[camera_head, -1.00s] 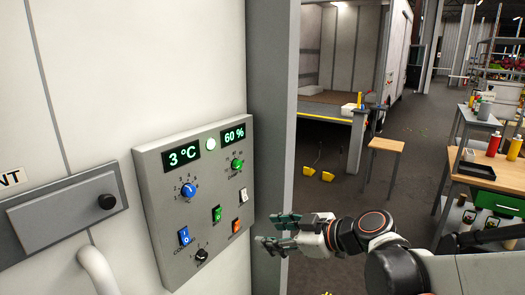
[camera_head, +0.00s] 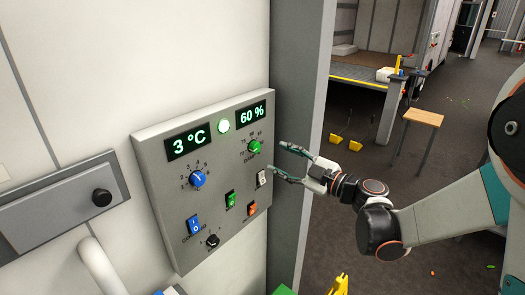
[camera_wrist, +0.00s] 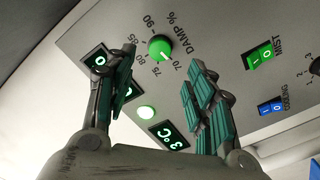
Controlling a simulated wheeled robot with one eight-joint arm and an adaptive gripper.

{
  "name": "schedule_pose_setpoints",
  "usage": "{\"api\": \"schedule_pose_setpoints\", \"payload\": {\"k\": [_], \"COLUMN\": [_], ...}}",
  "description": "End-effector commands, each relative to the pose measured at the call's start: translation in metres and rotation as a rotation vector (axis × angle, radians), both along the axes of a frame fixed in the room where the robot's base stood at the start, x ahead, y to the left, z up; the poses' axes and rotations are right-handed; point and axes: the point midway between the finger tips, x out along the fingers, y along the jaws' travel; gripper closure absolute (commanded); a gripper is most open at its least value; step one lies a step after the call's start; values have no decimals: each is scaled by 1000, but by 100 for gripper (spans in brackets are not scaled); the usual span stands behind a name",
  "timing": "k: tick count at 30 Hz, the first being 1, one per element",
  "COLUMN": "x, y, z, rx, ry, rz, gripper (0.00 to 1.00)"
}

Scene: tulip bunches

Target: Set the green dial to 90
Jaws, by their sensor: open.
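The green dial (camera_head: 254,146) is on the upper right of the grey control panel (camera_head: 150,150), under a display (camera_head: 251,112) reading 60 %. No contact with the dial is visible.
The panel also carries a blue dial (camera_head: 198,179), a black knob (camera_head: 212,241), a green switch (camera_head: 230,198), a blue switch (camera_head: 193,224), an orange switch (camera_head: 252,209) and a white switch (camera_head: 261,178). A grey post (camera_head: 298,120) stands right of the panel.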

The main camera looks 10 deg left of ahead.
Motion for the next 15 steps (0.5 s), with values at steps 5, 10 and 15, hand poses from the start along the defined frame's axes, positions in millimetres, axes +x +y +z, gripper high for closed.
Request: {"api": "schedule_pose_setpoints", "payload": {"k": [5,10,15], "x": [18,32,40], "y": [32,56,69], "z": [-1,-1,0], "rx": [0,0,0], "ry": [1,1,1], "rz": [4,2,1], "gripper": [50,50,50]}}
